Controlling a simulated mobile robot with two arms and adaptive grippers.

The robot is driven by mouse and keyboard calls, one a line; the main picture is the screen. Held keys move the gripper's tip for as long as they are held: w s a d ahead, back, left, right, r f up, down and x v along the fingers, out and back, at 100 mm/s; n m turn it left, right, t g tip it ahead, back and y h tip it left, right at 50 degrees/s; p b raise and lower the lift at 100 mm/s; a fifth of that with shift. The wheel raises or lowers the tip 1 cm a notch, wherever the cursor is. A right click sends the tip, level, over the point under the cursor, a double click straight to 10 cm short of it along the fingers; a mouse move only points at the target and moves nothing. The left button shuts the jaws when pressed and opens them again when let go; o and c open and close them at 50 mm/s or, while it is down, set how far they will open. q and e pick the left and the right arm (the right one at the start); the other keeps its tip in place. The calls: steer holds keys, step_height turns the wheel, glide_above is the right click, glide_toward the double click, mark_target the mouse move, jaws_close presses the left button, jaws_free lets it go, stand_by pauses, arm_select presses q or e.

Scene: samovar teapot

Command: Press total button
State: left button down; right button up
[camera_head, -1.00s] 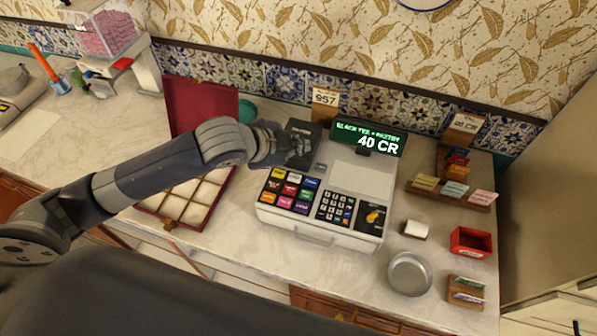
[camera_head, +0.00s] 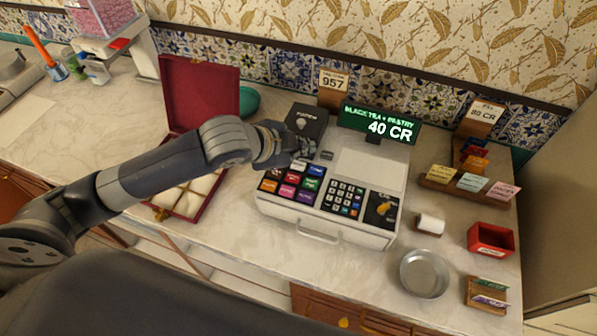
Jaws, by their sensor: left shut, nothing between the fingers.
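A white cash register (camera_head: 372,168) stands on the counter. Its green display (camera_head: 377,122) reads "BLACK TEA + PASTRY 40 CR". Coloured keys (camera_head: 291,192) fill the left of its sloped front, and a dark number keypad (camera_head: 343,197) is to their right. A panel with an orange key-like knob (camera_head: 383,209) is at the far right. The key labels are too small to read surely, so I cannot tell which is the total button. My left gripper (camera_head: 304,153) is shut and empty, above the upper left of the register near the coloured keys. My right gripper is not in view.
An open red box (camera_head: 200,95) with pale compartments stands left of the register, partly behind my left arm. A round metal dish (camera_head: 424,274), a paper roll (camera_head: 431,224), a red tray (camera_head: 490,240) and card holders (camera_head: 467,185) lie to the right.

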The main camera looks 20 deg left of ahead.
mark_target(298, 165)
arm_select(q)
step_height(298, 165, down, 2)
steer(key=shift+f, duration=0.1)
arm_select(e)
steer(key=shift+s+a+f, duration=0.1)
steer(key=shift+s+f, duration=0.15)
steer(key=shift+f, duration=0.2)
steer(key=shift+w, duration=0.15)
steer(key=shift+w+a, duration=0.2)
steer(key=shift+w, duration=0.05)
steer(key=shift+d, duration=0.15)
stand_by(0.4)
arm_select(q)
steer(key=shift+f, duration=0.45)
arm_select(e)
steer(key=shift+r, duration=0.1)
